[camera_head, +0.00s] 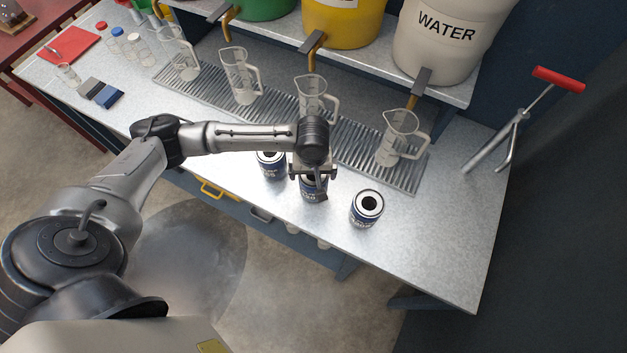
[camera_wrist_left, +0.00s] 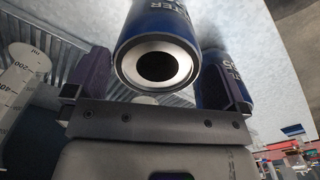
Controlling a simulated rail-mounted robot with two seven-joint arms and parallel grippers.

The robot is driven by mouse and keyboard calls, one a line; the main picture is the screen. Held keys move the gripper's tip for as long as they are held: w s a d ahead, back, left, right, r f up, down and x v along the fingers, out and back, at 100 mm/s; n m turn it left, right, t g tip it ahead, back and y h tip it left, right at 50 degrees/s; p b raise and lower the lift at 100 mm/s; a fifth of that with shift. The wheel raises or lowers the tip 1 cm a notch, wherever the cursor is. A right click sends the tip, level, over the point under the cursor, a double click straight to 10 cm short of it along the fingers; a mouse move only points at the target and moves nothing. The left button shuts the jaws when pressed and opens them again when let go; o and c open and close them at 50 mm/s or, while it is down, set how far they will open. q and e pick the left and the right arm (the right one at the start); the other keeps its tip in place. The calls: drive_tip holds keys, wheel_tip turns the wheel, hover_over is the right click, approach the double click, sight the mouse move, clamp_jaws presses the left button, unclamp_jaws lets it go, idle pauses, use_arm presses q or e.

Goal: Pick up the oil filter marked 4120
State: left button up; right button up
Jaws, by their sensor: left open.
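Three blue-and-white oil filters with dark centre holes stand on the metal bench: a left one (camera_head: 271,166), a middle one (camera_head: 314,190) and a right one (camera_head: 367,208). Their numbers are too small or cut off to read for sure, so I cannot tell which is 4120. My left gripper (camera_head: 312,172) is open over the middle filter and partly hides it. In the left wrist view, one filter (camera_wrist_left: 160,40) shows end-on between the open fingers of the gripper (camera_wrist_left: 156,78). A second filter (camera_wrist_left: 237,88) is partly behind the right finger. My right gripper is not in view.
Clear measuring jugs (camera_head: 397,138) stand on a ribbed drain grate (camera_head: 350,150) behind the filters. Above are taps and a WATER container (camera_head: 447,45). A red-handled tool (camera_head: 520,115) is at the right. The bench right of the filters (camera_head: 440,235) is clear.

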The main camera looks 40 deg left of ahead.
use_arm(q)
drive_tip(key=shift+d+f, duration=0.1)
drive_tip(key=shift+f, duration=2.3)
drive_tip(key=c, duration=0.9)
